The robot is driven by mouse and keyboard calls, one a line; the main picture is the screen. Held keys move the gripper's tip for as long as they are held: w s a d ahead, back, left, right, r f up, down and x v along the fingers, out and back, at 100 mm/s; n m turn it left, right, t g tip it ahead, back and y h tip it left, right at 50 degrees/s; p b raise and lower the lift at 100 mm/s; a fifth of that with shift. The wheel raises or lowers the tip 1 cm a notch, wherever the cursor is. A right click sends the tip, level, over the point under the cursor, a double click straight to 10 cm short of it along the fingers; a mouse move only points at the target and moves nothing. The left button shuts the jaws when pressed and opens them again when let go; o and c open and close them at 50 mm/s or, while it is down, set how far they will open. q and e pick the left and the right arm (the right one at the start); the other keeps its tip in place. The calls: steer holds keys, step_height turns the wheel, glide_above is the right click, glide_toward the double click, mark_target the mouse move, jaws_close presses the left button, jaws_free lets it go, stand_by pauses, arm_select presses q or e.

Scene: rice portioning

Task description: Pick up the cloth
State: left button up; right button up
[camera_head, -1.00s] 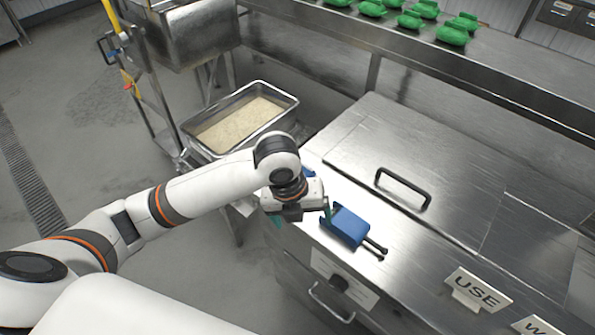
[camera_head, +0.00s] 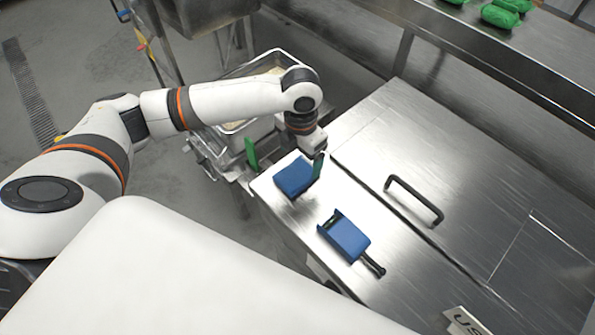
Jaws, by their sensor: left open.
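A folded blue cloth (camera_head: 293,178) lies flat at the near left corner of the steel counter. My left gripper (camera_head: 285,160) is open, its two green fingers spread apart. One finger stands in front of the cloth's right edge, and the other is left of the cloth, past the counter's edge. Nothing is held between them. I cannot tell whether the right finger touches the cloth. My right gripper is out of view.
A blue tool with a black handle (camera_head: 345,238) lies on the counter (camera_head: 459,190), right of the cloth. A black lid handle (camera_head: 414,200) rises behind it. A steel pan of rice (camera_head: 238,127) is beyond my arm. Green packs (camera_head: 500,16) sit on the back shelf.

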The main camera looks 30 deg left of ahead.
mark_target(297, 172)
arm_select(q)
steer(key=shift+s+f+p, duration=0.25)
steer(key=shift+f, duration=0.25)
steer(key=shift+s+f+p, duration=0.25)
steer(key=shift+f, duration=0.25)
steer(key=shift+s+a+f, duration=0.1)
steer(key=shift+s+f, duration=0.1)
steer(key=shift+f, duration=1.25)
steer(key=shift+w+f, duration=0.1)
steer(key=shift+c, duration=0.2)
steer(key=c, duration=0.9)
steer(key=shift+c, duration=1)
steer(key=shift+r, duration=0.3)
step_height(297, 172, up, 10)
steer(key=b, duration=0.1)
steer(key=shift+f, duration=0.25)
steer(key=o, duration=0.5)
steer(key=shift+c, duration=1.6)
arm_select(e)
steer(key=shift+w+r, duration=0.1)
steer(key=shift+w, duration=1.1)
